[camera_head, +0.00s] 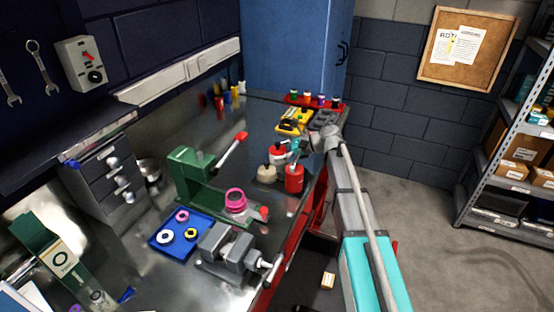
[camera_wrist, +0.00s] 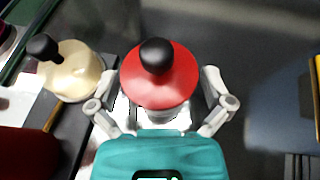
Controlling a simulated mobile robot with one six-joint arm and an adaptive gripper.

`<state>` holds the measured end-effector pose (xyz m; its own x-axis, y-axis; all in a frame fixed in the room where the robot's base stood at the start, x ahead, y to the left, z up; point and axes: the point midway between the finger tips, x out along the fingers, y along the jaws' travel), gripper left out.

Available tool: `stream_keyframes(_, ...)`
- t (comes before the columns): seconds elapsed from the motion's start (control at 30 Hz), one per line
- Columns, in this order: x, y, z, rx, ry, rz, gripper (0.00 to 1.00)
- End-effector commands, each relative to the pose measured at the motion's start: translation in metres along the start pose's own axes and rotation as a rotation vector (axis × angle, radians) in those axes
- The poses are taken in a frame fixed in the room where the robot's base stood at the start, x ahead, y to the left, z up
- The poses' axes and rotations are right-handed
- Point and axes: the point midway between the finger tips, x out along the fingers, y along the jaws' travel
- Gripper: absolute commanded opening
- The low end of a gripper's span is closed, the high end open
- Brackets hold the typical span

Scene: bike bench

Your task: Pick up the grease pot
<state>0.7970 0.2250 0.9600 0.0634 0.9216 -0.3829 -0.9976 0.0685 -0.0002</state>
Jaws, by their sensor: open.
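A pot with a red lid and a black knob (camera_wrist: 160,88) stands upright between the fingers of my gripper (camera_wrist: 160,74) in the wrist view. The fingers are open, one on each side of it; I cannot tell whether they touch it. In the head view this red-topped pot (camera_head: 278,153) stands on the bench just left of my gripper (camera_head: 292,149). A cream pot with a black knob (camera_wrist: 72,72) stands to its left in the wrist view and nearer in the head view (camera_head: 267,174). No label shows which one is the grease pot.
A red can (camera_head: 294,180) stands close by, near the bench's front edge. A yellow item (camera_head: 292,122) and a red rack of small bottles (camera_head: 312,102) lie behind. A green press (camera_head: 195,180), a blue tray (camera_head: 163,247) and a grey vise (camera_head: 228,250) stand nearer.

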Motion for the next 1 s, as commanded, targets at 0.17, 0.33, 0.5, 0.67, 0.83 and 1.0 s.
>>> stream_keyframes(0.17,-0.0002,-0.0001,0.0002,0.0,0.0,0.0,1.0)
stream_keyframes(0.33,-0.0004,-0.0001,0.0002,0.001,0.0,0.0,1.0)
stream_keyframes(0.5,-0.0006,-0.0001,0.0001,0.001,0.0,0.0,1.0)
stream_keyframes(0.67,-0.0006,-0.0001,0.0001,0.001,0.0,0.0,0.7)
stream_keyframes(0.83,-0.0006,-0.0002,0.0,0.001,0.0,-0.001,0.39)
stream_keyframes(1.0,-0.0006,-0.0002,0.0002,0.001,0.0,-0.001,0.3)
